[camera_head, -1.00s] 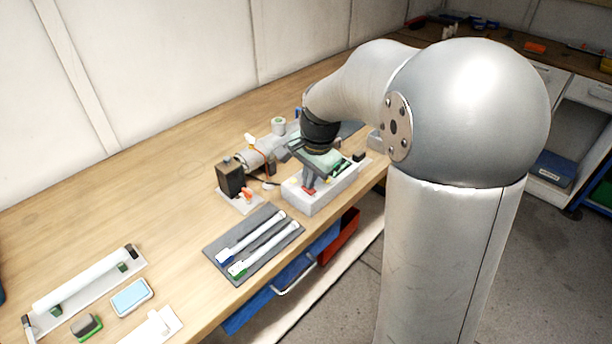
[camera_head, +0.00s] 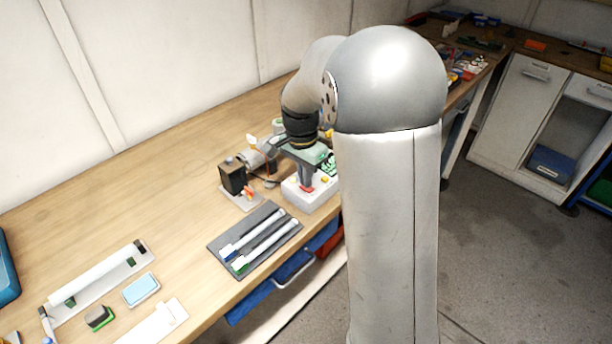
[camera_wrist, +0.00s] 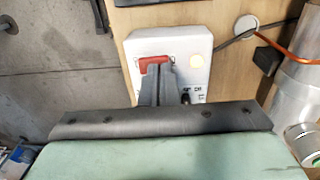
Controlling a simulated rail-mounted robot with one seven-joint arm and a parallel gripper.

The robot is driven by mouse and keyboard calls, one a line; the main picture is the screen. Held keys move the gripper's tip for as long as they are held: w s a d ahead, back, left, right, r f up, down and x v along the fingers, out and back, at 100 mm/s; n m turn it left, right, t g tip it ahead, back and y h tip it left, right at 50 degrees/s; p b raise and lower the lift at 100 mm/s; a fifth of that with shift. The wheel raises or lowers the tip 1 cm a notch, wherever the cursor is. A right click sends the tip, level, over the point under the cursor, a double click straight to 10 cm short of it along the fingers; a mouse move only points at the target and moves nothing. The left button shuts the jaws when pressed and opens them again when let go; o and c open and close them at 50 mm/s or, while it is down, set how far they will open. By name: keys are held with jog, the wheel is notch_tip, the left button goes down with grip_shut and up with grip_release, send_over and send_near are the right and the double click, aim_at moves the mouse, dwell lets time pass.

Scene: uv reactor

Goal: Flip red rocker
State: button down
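The red rocker (camera_wrist: 156,62) sits on the top face of a white control box (camera_wrist: 141,45) in the wrist view. A bit of its red also shows in the head view (camera_head: 308,189), on the white box (camera_head: 299,203) near the bench's front edge. My gripper (camera_wrist: 158,70) points down at the box, its fingers together with nothing seen between them. The fingertips overlap the rocker's lower edge in the wrist view and hide part of it. I cannot tell whether they touch it or which way it is tipped.
A pale yellow round button (camera_wrist: 196,62) is beside the rocker. A grey tray (camera_head: 219,246) with two white tubes lies left of the box. A dark block (camera_head: 232,177) and a metal cylinder stand behind. An orange cable (camera_wrist: 290,53) runs nearby.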

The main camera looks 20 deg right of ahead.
jog(key=shift+s+d+f, duration=0.15)
jog(key=shift+s+f, duration=0.5)
jog(key=shift+f, duration=0.05)
jog(key=r+p, duration=0.1)
jog(key=r, duration=0.1)
jog(key=w+r+p, duration=0.1)
jog(key=r+p, duration=0.1)
jog(key=r, duration=0.1)
jog(key=shift+w+r, duration=0.1)
jog(key=shift+r, duration=0.1)
notch_tip(320, 180, up, 10)
jog(key=b, duration=0.1)
jog(key=s+a+f+n, duration=0.1)
jog(key=s+f+n, duration=0.2)
jog(key=s, duration=0.5)
jog(key=s+a+f+n, duration=0.1)
jog(key=s+f+n, duration=0.2)
jog(key=s+n, duration=0.2)
jog(key=s+a+f+n+t, duration=0.1)
jog(key=s+a+f+n, duration=0.1)
jog(key=s, duration=0.9)
jog(key=f+n, duration=0.1)
jog(key=n, duration=0.1)
jog(key=shift+f+n, duration=0.15)
jog(key=shift+n, duration=0.15)
